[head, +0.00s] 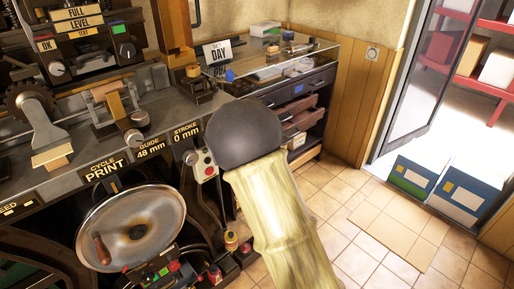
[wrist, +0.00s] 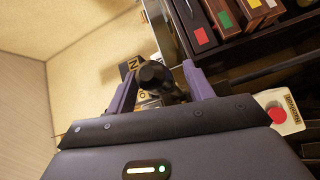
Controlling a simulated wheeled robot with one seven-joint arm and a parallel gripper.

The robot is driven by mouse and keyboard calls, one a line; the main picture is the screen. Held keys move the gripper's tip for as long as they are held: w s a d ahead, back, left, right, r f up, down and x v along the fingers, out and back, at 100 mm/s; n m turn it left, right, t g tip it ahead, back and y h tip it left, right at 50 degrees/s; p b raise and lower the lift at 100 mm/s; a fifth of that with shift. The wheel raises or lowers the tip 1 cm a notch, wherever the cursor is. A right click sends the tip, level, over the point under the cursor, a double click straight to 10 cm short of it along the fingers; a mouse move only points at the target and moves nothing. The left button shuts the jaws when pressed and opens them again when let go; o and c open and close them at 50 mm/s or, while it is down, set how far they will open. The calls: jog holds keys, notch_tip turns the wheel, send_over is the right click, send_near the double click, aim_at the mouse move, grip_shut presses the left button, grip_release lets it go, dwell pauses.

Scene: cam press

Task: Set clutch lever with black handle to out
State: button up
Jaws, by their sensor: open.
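In the wrist view a black rounded handle (wrist: 154,74), which looks like the clutch lever's, sits between the two purple fingers of my gripper (wrist: 162,80). The fingers are apart, one on each side of it, with a visible gap on the right side. I cannot tell whether either finger touches it. A small dark plate with a yellow letter (wrist: 130,66) shows just behind the handle; its wording is partly hidden, so the lever's setting cannot be read. In the head view my arm covers the area, and neither the lever nor my gripper shows.
A box with a red button (wrist: 278,116) is right of my gripper in the wrist view.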

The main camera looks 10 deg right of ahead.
jog(key=b+v, duration=1.1)
jog(key=v, duration=0.6)
jog(key=shift+s+a, duration=0.1)
jog(key=shift+s, duration=0.05)
dwell(0.4)
notch_tip(320, 180, down, 12)
jog(key=s+d+m+g+y, duration=0.2)
jog(key=m+g+y, duration=0.2)
jog(key=m+g, duration=0.3)
jog(key=s+d+f+m+g, duration=0.6)
jog(key=s+d+m+g, duration=0.15)
jog(key=s, duration=0.35)
notch_tip(320, 180, up, 32)
jog(key=n+p, duration=0.1)
jog(key=p, duration=3)
jog(key=shift+a, duration=0.3)
